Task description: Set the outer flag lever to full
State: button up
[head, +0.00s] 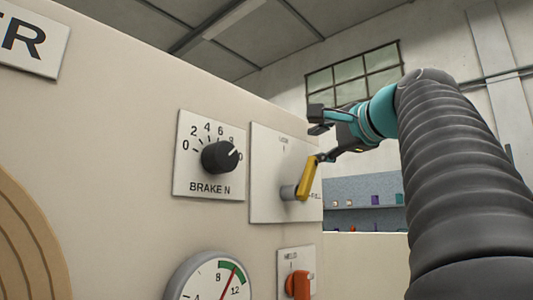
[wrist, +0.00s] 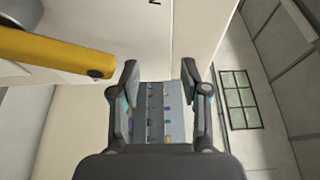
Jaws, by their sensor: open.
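The yellow flag lever (head: 306,177) is on a pale plate (head: 262,175) at the right edge of the machine panel, on a grey hub. It tilts up and slightly right, between an upper mark that is too small to read surely and the FULL mark at the right. My gripper (head: 321,136) is open, close to the lever's upper end. In the wrist view the lever (wrist: 55,52) comes in from the left, outside the jaws, with its end close to the left finger. Nothing shows between the fingers of my gripper (wrist: 159,80). I cannot tell whether a finger touches the lever.
A black BRAKE N knob (head: 220,157) is left of the lever's plate. An orange-red handle (head: 298,284) on another plate and a round gauge (head: 214,280) are below. Right of the panel edge is open room, with shelves (head: 365,203) of small items far behind.

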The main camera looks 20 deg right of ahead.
jog(key=s+d+f+m+h+b, duration=0.3)
jog(key=s+d+f+h+b, duration=0.1)
jog(key=s+d+f+b, duration=0.15)
jog(key=n+t+y+b, duration=0.3)
jog(key=n+y+b, duration=0.4)
jog(key=n, duration=1)
send_near(315, 167)
jog(key=shift+y, duration=0.5)
jog(key=shift+p+x, duration=1.7)
jog(key=shift+x, duration=3.7)
jog(key=shift+w+d+f, duration=0.1)
jog(key=shift+d, duration=0.1)
jog(key=shift+c, duration=0.3)
grip_shut()
